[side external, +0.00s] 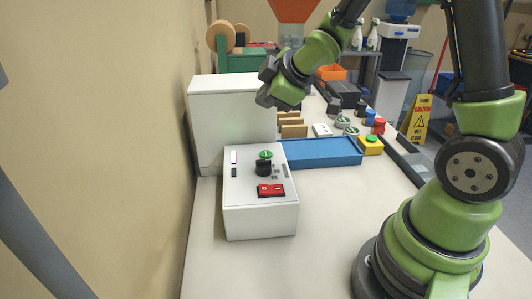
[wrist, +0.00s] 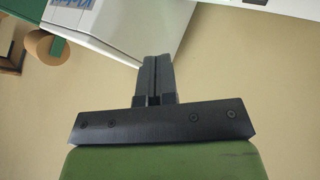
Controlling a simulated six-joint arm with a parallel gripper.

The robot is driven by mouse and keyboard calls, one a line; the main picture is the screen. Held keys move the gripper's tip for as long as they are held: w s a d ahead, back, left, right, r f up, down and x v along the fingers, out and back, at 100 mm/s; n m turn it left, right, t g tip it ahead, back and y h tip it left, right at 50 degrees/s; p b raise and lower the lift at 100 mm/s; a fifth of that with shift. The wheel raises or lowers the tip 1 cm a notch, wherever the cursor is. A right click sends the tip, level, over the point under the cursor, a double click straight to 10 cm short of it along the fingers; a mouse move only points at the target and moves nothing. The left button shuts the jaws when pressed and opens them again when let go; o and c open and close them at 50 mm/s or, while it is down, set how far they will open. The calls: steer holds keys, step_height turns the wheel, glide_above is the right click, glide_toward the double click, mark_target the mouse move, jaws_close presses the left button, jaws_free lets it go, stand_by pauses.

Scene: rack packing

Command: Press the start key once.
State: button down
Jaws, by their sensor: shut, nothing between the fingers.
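A white control box (side external: 260,205) stands on the near part of the bench in the side view. On its sloped top are a green button (side external: 265,154), a black knob-like part (side external: 263,168) and a red switch panel (side external: 271,190). A yellow box with a green push button (side external: 371,139) stands further right, beside the blue tray. I cannot read which of these is the start key. My gripper (side external: 264,97) is high up, near the tall white cabinet and well above the control box. In the wrist view its fingers (wrist: 153,66) are together and empty.
A tall white cabinet (side external: 232,118) stands behind the control box, near the wall. A blue tray (side external: 320,153) lies right of the box, with brown blocks (side external: 292,125) behind it. Red and blue knobs (side external: 378,126) stand at the right edge. The front bench is clear.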

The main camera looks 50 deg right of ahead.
mark_target(265, 155)
steer(key=shift+w+f+n, duration=0.25)
steer(key=shift+f+n, duration=0.05)
steer(key=shift+f, duration=0.15)
steer(key=shift+f, duration=4.4)
steer(key=shift+f, duration=0.15)
steer(key=shift+f, duration=0.3)
